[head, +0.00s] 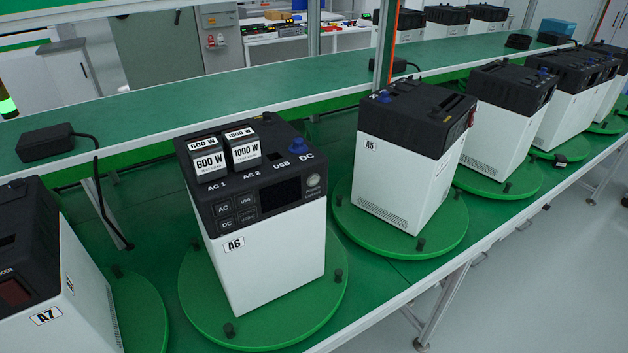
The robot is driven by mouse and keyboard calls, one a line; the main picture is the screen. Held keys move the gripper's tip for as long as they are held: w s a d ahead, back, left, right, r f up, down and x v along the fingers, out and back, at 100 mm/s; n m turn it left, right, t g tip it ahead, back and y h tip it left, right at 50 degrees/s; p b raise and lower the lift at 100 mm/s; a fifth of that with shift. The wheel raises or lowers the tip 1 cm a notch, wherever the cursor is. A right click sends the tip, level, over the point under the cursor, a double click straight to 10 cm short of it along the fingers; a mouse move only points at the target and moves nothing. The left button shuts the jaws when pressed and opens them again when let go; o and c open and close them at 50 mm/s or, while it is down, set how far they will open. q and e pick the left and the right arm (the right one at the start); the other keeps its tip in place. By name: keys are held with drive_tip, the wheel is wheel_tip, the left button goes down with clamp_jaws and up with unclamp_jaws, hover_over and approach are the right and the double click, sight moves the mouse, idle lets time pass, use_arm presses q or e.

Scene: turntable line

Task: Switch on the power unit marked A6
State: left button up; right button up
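The power unit marked A6 (268,262) is a white box with a black top section and stands upright on a green round turntable (210,330). Its sloped black panel has AC, USB and DC buttons on the left, a dark display (280,193) and a round silver button (313,181) at the right with small lettering below. Two plug-in blocks, marked 600 W (209,162) and 1000 W (243,152), sit in sockets AC 1 and AC 2. A blue knob (297,143) is on its top. Neither gripper is in view.
Unit A7 (80,275) is at the left on its own turntable, and unit A5 (405,180) is to the right. Several similar units continue right along the green bench. A black adapter (45,142) with a hanging cable lies on the raised shelf behind (200,100).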

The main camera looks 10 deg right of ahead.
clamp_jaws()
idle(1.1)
